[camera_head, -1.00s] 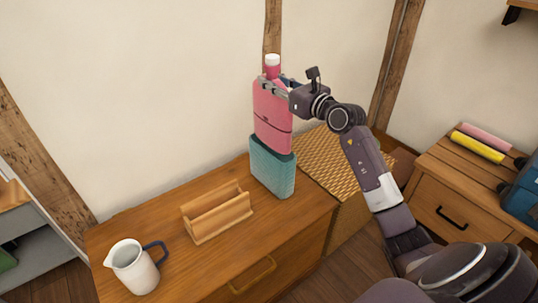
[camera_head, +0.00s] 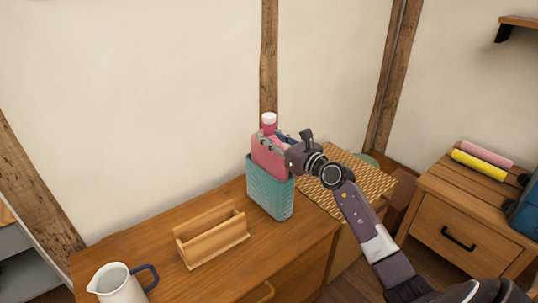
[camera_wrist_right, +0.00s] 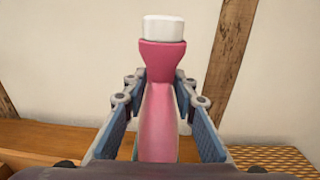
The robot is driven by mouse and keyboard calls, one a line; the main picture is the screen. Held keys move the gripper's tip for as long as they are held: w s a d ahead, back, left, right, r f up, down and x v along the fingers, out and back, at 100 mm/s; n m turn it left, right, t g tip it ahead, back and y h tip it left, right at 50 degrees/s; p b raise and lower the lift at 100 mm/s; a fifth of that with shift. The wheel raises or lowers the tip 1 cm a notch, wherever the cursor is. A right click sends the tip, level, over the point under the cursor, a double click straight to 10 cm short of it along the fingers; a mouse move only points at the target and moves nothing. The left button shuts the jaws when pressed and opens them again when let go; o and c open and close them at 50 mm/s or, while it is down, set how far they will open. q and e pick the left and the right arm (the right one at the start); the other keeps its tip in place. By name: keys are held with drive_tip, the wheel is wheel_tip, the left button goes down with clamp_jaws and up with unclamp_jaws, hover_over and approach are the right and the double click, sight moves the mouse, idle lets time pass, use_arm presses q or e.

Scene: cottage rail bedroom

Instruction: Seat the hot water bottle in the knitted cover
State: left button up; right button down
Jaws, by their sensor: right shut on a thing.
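The pink hot water bottle (camera_head: 268,164) with a white cap stands upright in the head view, its lower part inside the teal knitted cover (camera_head: 270,192). The cover stands upright on the wooden dresser top. My right gripper (camera_head: 278,143) is shut on the bottle's upper part, just below the neck. In the right wrist view the bottle (camera_wrist_right: 158,120) sits between the two blue-padded fingers, its cap toward the top. The bottle's lower end is hidden in the cover. My left gripper is not in view.
A wooden holder (camera_head: 211,235) and a white jug (camera_head: 117,284) with a blue handle stand left of the cover on the dresser (camera_head: 150,247). A woven-top box (camera_head: 335,178) is to the right. A nightstand (camera_head: 460,205) holds pink and yellow rolls. The wall is close behind.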

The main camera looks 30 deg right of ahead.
sight(269, 150)
wheel_tip(269, 150, down, 5)
drive_tip(key=shift+b, duration=1.25)
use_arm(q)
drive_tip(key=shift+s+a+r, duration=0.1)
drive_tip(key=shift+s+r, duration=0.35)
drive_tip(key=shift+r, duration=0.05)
use_arm(e)
drive_tip(key=shift+r, duration=0.1)
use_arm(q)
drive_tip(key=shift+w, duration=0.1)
use_arm(e)
drive_tip(key=c, duration=1.6)
unclamp_jaws()
drive_tip(key=shift+f, duration=0.2)
